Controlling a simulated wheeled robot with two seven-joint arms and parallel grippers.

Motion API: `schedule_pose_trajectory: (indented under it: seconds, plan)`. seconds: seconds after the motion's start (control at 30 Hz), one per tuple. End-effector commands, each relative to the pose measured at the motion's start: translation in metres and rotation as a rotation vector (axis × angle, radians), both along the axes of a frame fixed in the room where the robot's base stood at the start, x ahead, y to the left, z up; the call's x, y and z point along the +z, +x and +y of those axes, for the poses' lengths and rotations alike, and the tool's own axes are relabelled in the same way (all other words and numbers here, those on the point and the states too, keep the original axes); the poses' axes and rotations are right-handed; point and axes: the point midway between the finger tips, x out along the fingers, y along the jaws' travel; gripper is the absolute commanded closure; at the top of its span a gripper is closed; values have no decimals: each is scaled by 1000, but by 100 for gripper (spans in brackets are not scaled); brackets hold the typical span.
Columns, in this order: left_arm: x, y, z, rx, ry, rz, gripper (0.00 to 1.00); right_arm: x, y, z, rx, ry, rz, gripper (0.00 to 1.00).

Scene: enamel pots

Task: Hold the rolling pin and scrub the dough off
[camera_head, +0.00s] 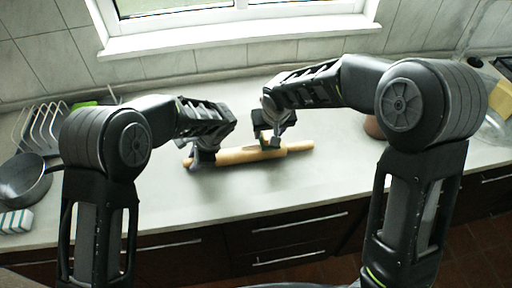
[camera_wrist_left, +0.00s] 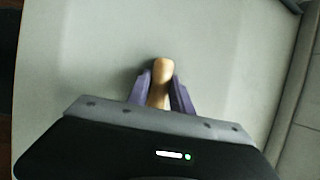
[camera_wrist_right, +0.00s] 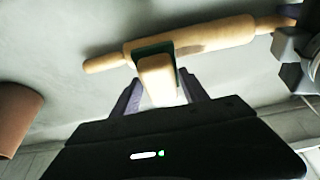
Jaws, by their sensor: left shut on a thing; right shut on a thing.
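The wooden rolling pin (camera_head: 240,157) lies across the middle of the counter. My left gripper (camera_head: 203,158) is shut on its left end; in the left wrist view the pin's handle (camera_wrist_left: 162,70) shows between the two fingers. My right gripper (camera_head: 270,138) is shut on a tan block with a dark green layer, a scrubber (camera_wrist_right: 157,75), whose green side is against or very near the pin's barrel (camera_wrist_right: 215,36). The pin's other handle (camera_wrist_right: 104,63) is free.
A brown pot (camera_head: 373,127) is partly hidden behind my right arm. The counter (camera_head: 270,195) in front of the pin is clear.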

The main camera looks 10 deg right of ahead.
Motion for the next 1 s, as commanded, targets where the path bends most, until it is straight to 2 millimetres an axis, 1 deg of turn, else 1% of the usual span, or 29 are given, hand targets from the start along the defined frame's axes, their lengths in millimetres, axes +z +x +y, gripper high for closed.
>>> schedule_pose_trajectory:
  seconds: [0.03, 0.1, 0.27, 0.77, 0.87, 1.0]
  plan:
    - [-1, 0, 1, -1, 3, 2, 100, 0, 0, -7, -3, 1, 0, 86]
    - [-1, -1, 1, 0, 3, 3, 100, 1, 0, -13, -3, 1, -1, 86]
    - [-1, -1, 1, -1, 4, 3, 100, 1, 0, -18, 1, 0, -1, 86]
    - [-1, -1, 2, -1, 5, 3, 100, 3, 0, -18, 1, 0, -1, 86]
    - [-1, -1, 2, -1, 5, 3, 100, 3, 0, -14, 2, -1, -1, 86]
    - [-1, -1, 2, -1, 4, 3, 100, 4, 0, -1, 4, -1, -1, 86]
